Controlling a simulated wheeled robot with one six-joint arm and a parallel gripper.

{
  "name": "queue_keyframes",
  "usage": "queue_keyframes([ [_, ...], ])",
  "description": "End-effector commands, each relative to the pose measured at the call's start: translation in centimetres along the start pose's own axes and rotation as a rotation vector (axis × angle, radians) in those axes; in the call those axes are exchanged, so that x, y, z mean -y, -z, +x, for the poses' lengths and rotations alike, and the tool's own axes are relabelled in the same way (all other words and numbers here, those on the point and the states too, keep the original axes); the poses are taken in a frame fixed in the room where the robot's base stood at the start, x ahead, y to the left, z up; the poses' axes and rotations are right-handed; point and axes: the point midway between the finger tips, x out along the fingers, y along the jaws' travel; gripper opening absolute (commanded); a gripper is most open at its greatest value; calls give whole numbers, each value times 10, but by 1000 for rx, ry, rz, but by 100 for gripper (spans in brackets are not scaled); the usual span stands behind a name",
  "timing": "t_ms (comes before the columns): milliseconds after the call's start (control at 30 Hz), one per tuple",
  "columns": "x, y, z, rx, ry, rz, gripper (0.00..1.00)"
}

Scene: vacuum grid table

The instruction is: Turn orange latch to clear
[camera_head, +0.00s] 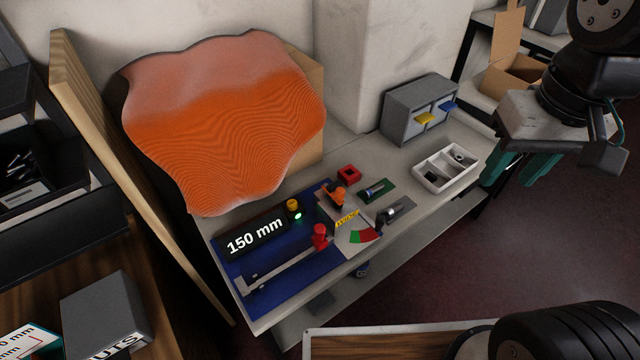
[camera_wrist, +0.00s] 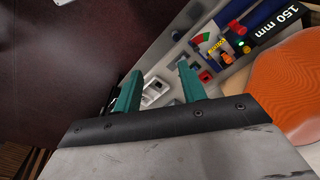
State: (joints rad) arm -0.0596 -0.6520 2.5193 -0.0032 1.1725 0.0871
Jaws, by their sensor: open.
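The orange latch (camera_head: 337,194) sits on the blue panel (camera_head: 285,285), at the upper edge of a white plate with a yellow label and a red-green dial (camera_head: 362,236). In the wrist view the orange latch (camera_wrist: 239,29) is small, at the upper right beside the dial. My gripper (camera_head: 525,170) is at the upper right of the head view, over the floor past the table's right end, well apart from the latch. Its two teal fingers are spread and empty in the wrist view (camera_wrist: 157,84). The latch's exact angle is hard to tell.
A "150 mm" display (camera_head: 254,236), a red knob (camera_head: 320,236) and a yellow button (camera_head: 292,204) share the panel. A red box (camera_head: 349,175), a white tray (camera_head: 421,179) and a grey drawer unit (camera_head: 418,108) stand nearby. A large orange wavy sheet (camera_head: 225,120) rises behind.

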Motion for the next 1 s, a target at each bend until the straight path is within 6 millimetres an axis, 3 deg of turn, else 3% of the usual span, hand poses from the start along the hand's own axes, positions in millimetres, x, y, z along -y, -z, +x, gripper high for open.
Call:
queue_keyframes([
  [200,56,71,36,49,5,42,41],
  [400,126,120,90,80,-1,99,41],
  [600,180,140,140,97,-11,143,41],
  [700,194,143,154,100,-13,156,41],
  [1000,200,141,188,104,-17,166,41],
])
